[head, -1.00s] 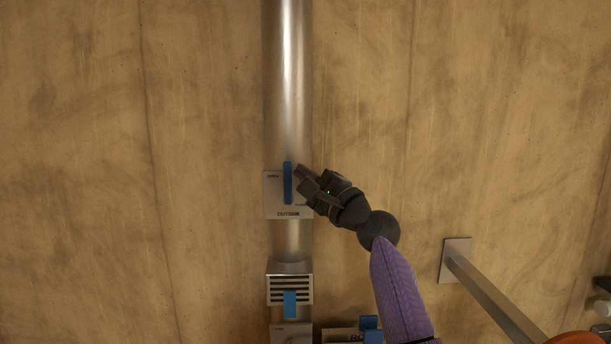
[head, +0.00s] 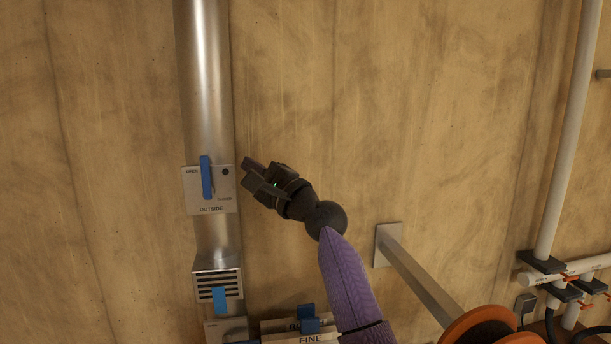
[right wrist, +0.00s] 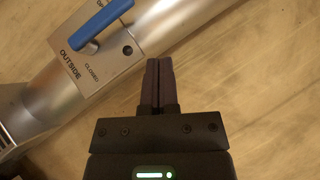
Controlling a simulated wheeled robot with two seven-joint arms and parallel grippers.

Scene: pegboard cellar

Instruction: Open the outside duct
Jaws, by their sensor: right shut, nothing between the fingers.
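The outside duct (head: 205,80) is a vertical silver pipe on the wall. Its square metal plate (head: 221,201) reads OUTSIDE, with OPEN at upper left and CLOSED at right. A blue lever (head: 206,178) on the plate stands nearly upright, its upper end by the OPEN mark. The lever (right wrist: 101,25) and plate (right wrist: 108,60) also show in the right wrist view, partly cut off at the top. My right gripper (head: 251,173) is shut and empty, just right of the plate and apart from the lever. My left gripper is out of view.
A louvred vent (head: 217,285) with a blue tab sits lower on the duct. A box labelled FINE (head: 311,339) is at the bottom. A metal bracket arm (head: 420,283) and white pipes (head: 570,130) are to the right. The wall above my gripper is clear.

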